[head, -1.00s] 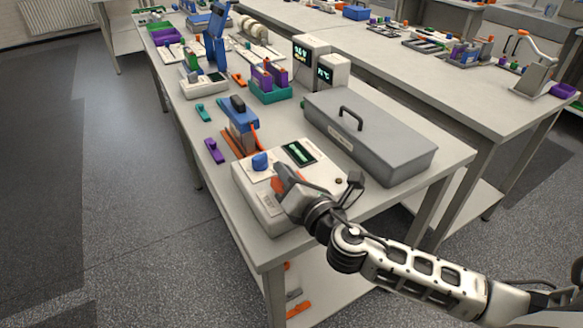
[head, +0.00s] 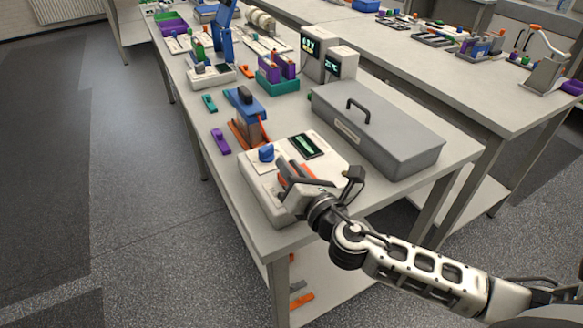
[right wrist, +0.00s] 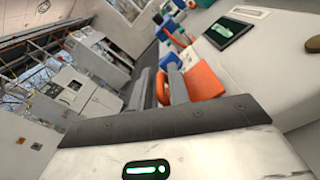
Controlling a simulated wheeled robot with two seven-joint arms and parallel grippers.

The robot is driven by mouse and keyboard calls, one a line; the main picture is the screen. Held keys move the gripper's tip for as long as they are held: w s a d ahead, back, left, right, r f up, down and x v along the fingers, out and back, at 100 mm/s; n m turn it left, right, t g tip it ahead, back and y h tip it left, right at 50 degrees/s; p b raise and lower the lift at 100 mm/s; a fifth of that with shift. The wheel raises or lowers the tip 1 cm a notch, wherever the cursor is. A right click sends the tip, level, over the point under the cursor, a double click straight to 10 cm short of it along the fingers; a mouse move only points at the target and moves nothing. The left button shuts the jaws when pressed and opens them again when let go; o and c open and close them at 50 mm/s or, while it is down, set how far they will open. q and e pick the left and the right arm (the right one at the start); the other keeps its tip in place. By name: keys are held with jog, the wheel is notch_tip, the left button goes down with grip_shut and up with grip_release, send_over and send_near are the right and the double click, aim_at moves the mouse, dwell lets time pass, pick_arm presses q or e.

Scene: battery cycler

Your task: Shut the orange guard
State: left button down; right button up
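The orange guard (head: 312,171) is on the top of the white cycler box (head: 262,196) at the near end of the bench, partly hidden by my right gripper. In the right wrist view the orange guard (right wrist: 205,82) stands up just to the right of one grey finger. Contact with the guard is hard to tell. My left gripper is out of view.
A grey lidded case (head: 385,135) lies right of the cycler box. A blue device on an orange base (head: 246,118) stands behind it, with a purple piece (head: 221,141) and a teal piece (head: 209,103) to the left. The bench's front edge is close.

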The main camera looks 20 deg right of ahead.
jog(key=shift+s, duration=0.1)
